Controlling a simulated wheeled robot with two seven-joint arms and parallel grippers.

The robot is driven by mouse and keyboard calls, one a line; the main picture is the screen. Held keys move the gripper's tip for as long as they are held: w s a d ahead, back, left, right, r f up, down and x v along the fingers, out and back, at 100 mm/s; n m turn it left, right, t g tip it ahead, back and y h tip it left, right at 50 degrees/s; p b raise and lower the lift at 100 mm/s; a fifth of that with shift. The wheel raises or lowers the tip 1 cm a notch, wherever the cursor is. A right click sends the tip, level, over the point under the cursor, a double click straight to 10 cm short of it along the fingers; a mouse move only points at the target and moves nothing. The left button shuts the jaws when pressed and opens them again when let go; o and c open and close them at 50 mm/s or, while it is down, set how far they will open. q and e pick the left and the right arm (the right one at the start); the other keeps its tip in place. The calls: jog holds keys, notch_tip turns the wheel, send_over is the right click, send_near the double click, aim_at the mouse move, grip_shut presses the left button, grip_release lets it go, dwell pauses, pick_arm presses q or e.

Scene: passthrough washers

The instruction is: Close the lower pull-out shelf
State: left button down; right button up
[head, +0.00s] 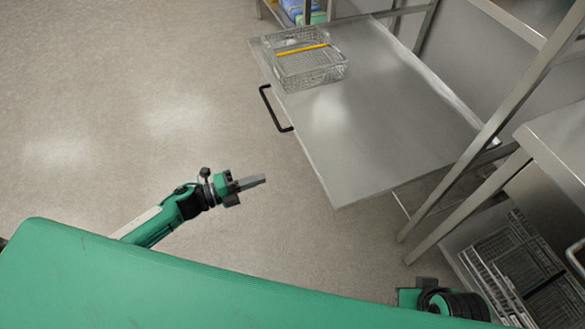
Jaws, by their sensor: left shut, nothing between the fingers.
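The pull-out shelf (375,130) is a flat metal tray that juts far out from its steel frame, toward the left of the head view. A black handle (272,108) sits on its left front edge. A wire basket (306,70) with a yellow bar across it stands on the shelf's far end. My left gripper (260,181) is shut and empty over the floor. It is apart from the shelf, below and a little left of the handle in the picture. My right gripper is not in view; only a dark and green part of my right arm shows at the bottom right.
Steel legs (485,140) of the frame stand at the right. A metal counter (560,140) and wire racks (515,260) are at the lower right. Blue and green items (302,12) lie at the top. The floor (120,110) left of the shelf is clear.

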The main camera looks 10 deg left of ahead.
aim_at(312, 162)
pick_arm(q)
jog(key=x, duration=1.3)
jog(key=shift+w+d, duration=0.25)
jog(key=shift+d, duration=0.05)
